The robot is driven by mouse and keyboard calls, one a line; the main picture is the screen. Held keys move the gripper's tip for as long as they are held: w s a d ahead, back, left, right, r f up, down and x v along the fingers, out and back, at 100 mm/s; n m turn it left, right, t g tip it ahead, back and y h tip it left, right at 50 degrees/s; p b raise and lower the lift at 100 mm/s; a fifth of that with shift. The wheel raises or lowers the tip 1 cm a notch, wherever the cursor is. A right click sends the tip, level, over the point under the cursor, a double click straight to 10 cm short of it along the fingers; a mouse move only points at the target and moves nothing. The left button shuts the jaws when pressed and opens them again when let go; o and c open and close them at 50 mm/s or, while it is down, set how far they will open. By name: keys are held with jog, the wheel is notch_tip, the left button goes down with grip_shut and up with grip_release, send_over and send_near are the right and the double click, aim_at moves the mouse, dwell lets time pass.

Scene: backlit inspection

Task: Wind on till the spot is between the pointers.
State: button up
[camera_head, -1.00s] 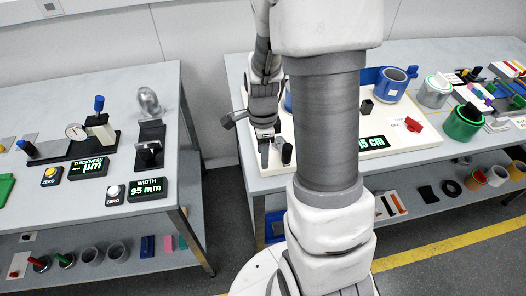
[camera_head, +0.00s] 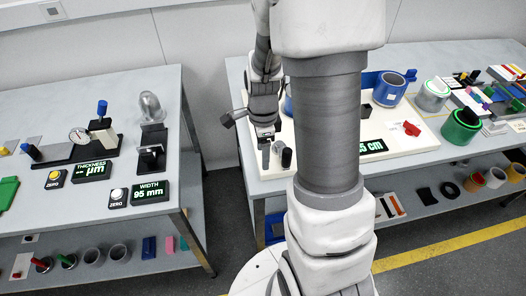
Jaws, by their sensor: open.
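The winding rig is a white board (camera_head: 422,143) on the right-hand bench, with a large blue roll (camera_head: 388,92) at its back right. Part of another blue thing (camera_head: 288,106) shows left of my column. A green-lit length display (camera_head: 373,146) reads in cm, its first digits partly hidden. My gripper (camera_head: 266,152) points down over the board's left end and is open. A dark upright knob (camera_head: 286,157) stands just right of its fingers; I cannot tell whether they touch. My column hides the middle of the board. I cannot make out the spot or pointers.
A red piece (camera_head: 411,128) lies on the board. Grey (camera_head: 433,96) and green (camera_head: 461,126) rolls stand to its right. The left bench (camera_head: 60,105) holds thickness and width gauges, across a floor gap. Lower shelves hold spare rolls.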

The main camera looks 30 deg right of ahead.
jog(key=shift+r+p, duration=2)
jog(key=shift+r, duration=0.85)
